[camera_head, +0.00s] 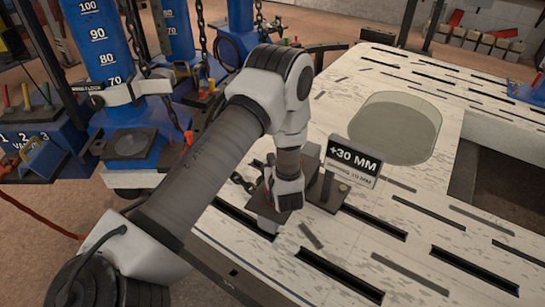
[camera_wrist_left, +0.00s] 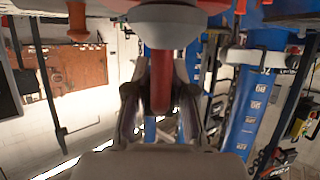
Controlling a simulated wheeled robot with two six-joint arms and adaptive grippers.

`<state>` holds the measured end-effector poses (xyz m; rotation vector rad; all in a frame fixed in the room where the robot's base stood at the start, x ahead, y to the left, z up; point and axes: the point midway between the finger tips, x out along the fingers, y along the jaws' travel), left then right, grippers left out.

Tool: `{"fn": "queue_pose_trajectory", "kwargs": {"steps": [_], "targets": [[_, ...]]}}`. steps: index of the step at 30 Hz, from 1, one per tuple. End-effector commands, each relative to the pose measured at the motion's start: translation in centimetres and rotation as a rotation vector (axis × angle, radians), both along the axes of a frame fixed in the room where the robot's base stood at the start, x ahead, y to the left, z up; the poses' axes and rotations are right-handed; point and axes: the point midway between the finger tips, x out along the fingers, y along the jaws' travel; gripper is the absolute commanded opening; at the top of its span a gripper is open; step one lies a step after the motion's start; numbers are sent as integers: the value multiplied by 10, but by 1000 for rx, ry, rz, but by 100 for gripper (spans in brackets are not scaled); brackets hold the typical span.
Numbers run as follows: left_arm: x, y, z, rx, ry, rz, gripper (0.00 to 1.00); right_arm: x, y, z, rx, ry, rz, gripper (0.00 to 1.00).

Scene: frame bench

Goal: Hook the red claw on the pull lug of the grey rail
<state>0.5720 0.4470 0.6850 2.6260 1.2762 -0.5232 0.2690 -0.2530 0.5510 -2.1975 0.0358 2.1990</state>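My left gripper (camera_head: 284,196) points down over the pale slotted bench, beside the "+30 MM" sign. My own wrist hides most of its fingers in the head view. In the left wrist view my gripper's two fingers (camera_wrist_left: 161,112) stand close on both sides of a dark red bar, which looks like part of the red claw (camera_wrist_left: 161,80). A dark chain (camera_head: 241,182) runs to the spot by the gripper. A grey metal block (camera_head: 264,213) sits just below and left of the gripper. I cannot make out the grey rail or its pull lug. My right gripper is not seen.
The "+30 MM" sign (camera_head: 353,160) stands close to the right of the gripper. Blue towers with chains (camera_head: 100,45) stand at the back left.

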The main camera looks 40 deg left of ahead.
Motion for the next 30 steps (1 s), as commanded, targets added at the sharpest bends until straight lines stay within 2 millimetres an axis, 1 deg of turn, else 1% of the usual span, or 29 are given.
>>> {"fn": "queue_pose_trajectory", "kwargs": {"steps": [1, 2, 3, 11, 14, 17, 24, 27, 30], "targets": [[1, 0, 1, 1, -2, -1, 38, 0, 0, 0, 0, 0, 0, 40], [1, 0, 1, 1, -2, -1, 48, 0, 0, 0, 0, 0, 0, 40], [0, 0, 1, 1, -2, -1, 53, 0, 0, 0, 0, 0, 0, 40], [-1, -1, 0, -1, 2, 0, 53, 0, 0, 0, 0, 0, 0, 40], [-3, -5, 2, 0, 2, -2, 53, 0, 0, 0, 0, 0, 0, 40], [-12, -17, 8, 0, 3, -4, 53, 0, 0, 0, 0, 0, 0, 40], [-47, -63, 33, 3, 3, -8, 53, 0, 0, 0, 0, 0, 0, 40], [-58, -77, 41, 3, 1, -7, 53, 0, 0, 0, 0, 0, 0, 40], [-65, -85, 45, 2, 0, -3, 53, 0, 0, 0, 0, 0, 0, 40]]}}
